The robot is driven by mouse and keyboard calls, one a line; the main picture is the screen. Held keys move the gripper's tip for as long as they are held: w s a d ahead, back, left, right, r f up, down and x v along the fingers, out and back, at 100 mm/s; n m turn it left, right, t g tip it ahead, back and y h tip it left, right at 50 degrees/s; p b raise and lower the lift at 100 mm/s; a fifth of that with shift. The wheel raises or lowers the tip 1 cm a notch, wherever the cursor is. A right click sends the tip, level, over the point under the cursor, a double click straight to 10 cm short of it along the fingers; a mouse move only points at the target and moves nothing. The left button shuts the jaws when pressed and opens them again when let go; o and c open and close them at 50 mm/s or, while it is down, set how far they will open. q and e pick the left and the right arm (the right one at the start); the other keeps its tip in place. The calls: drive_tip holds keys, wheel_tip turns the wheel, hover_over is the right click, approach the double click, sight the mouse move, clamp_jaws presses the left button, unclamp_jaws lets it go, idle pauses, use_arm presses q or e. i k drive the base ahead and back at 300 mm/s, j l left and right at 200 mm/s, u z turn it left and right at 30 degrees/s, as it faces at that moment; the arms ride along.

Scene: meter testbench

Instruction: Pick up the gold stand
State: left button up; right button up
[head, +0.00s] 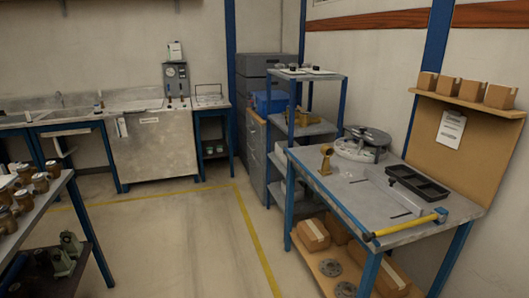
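The gold stand (326,160) is a small brass-coloured piece standing upright on the left part of the workbench (352,188) at the right. Its top is wider and its base rests on the grey bench top. Neither of my grippers shows in the head view, and nothing is seen touching the stand.
A round metal device (362,144) stands behind the stand. A black tray (417,184) and a yellow-and-blue bar (407,225) lie to its right. Boxes (313,234) sit on the lower shelf. A table with jars (40,183) is at left. The middle floor (165,235) is clear.

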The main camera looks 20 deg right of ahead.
sight(326, 150)
drive_tip(key=i+z, duration=0.25)
drive_tip(key=i, duration=0.2)
drive_tip(key=i+j+z, duration=0.2)
drive_tip(key=i, duration=0.25)
drive_tip(key=i+j+z, duration=0.25)
drive_tip(key=i, duration=0.2)
drive_tip(key=i+z, duration=0.4)
drive_tip(key=i+j+z, duration=0.15)
drive_tip(key=z, duration=0.3)
drive_tip(key=i+j+z, duration=0.25)
drive_tip(key=z, duration=0.15)
